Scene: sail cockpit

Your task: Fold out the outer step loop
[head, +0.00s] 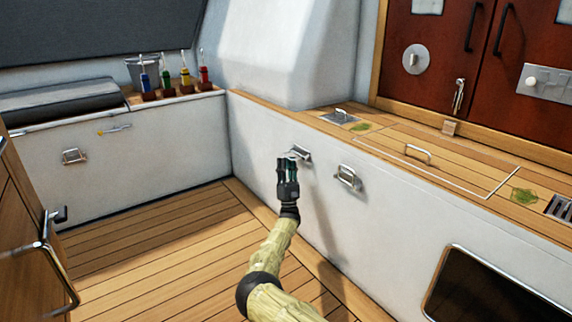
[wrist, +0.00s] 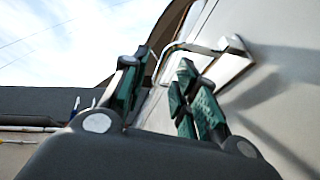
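Two metal step loops are mounted on the white side wall. My gripper (head: 288,156) is at the left one (head: 303,154), with the fingertips pointing up in front of it; the other step loop (head: 347,178) sits to the right, apart from my gripper. In the wrist view, the fingers of my gripper (wrist: 155,82) stand apart, and the near loop (wrist: 205,47) shows behind them. Its bar runs left from its wall mount and down behind the gap between the fingers. I cannot tell whether it touches a finger. My fingers partly hide this loop.
A wooden bench top with a hatch handle (head: 405,152) runs above the wall. Several coloured-handled tools stand by a bucket (head: 143,72) at the back left. A latch (head: 75,156) is on the left locker. The teak floor (head: 150,245) is clear.

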